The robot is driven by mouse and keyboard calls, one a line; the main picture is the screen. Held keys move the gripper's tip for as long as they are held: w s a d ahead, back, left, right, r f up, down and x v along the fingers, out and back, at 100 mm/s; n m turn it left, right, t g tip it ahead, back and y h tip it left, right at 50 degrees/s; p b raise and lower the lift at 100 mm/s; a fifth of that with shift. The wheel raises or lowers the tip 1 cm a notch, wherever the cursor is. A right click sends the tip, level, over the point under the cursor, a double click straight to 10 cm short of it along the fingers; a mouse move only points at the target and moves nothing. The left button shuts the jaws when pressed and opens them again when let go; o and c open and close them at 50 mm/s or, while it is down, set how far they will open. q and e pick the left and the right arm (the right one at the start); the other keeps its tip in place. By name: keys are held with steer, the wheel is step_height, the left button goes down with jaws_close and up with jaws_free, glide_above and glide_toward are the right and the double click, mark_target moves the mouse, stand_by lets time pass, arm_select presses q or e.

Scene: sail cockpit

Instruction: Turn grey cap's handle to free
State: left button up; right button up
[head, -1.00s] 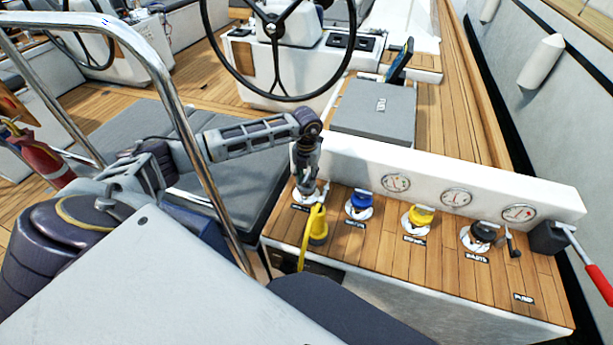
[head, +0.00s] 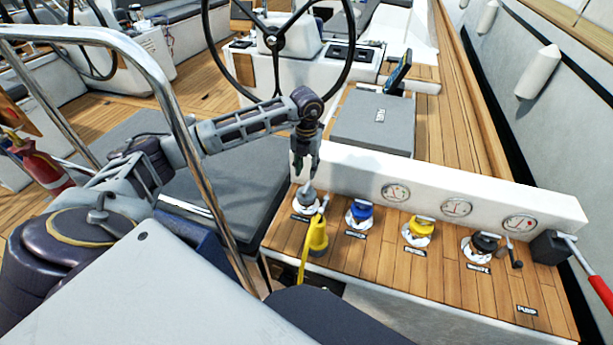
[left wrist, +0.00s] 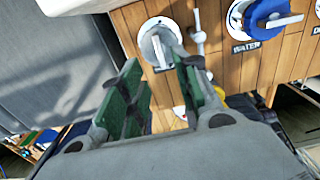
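The grey cap (head: 306,198) sits on a round white flange at the left end of the teak panel, left of the blue cap. In the left wrist view the grey cap (left wrist: 158,45) shows a light raised handle across its face. My left gripper (head: 303,176) hangs just above the cap, pointing down, and seems apart from it. In the left wrist view my left gripper (left wrist: 157,64) has its two green-padded fingers spread, with nothing between them, and the cap lies beyond the tips. My right gripper is not in view.
A yellow hose nozzle (head: 317,236) stands close in front of the grey cap. To the right are a blue cap (head: 360,212), a yellow cap (head: 419,229) and a black cap (head: 484,243). A white gauge wall (head: 450,188) rises behind. A steel rail (head: 180,120) crosses before my arm.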

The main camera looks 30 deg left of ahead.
arm_select(q)
steer(key=shift+r, duration=1.4)
